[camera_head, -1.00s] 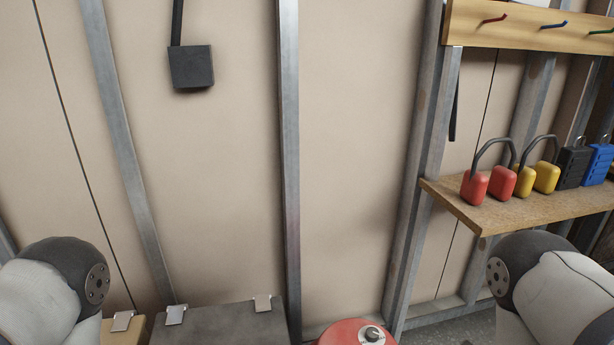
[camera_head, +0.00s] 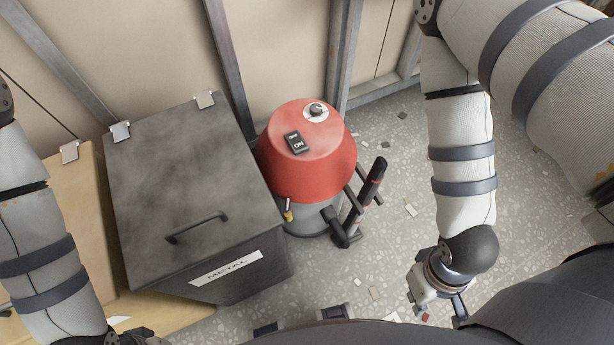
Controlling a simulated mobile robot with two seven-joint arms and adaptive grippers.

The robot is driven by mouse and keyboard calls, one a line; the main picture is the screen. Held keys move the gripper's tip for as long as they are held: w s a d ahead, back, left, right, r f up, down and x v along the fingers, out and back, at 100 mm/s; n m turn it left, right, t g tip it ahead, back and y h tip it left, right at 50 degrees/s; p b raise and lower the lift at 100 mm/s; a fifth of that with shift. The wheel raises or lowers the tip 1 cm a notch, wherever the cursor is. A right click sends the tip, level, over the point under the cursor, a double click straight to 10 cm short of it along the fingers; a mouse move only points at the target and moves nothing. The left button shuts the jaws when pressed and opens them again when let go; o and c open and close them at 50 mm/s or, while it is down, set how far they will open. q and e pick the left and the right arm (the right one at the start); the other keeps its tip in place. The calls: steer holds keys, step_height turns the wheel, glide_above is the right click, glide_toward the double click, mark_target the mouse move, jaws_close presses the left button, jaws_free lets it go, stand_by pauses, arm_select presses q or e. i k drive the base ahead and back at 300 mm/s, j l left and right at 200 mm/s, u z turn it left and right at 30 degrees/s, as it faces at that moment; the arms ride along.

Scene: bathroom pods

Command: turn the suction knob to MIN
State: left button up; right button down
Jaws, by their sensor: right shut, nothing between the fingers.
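The suction knob (camera_head: 316,110) is a small dark and silver knob on a pale round dial, on top of the red vacuum head (camera_head: 325,150). Its scale marks are too small to read, so I cannot tell its setting. A black ON switch (camera_head: 297,143) sits near it. My right gripper (camera_head: 425,312) is shut and empty, low at the right and well apart from the vacuum. My left arm comes down the left edge; its gripper is cut off at the bottom edge.
A dark lidded bin (camera_head: 190,190) labelled METAL stands close left of the vacuum, with a tan bin (camera_head: 75,215) beyond it. Wall studs (camera_head: 340,50) rise behind. A black hose and tube (camera_head: 370,185) stand at the vacuum's right.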

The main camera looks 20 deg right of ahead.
mark_target(316, 109)
steer(key=i+l, duration=0.1)
steer(key=l, duration=0.8)
steer(key=i+l+z, duration=0.1)
steer(key=l, duration=0.35)
steer(key=i+l, duration=0.15)
steer(key=l, duration=0.35)
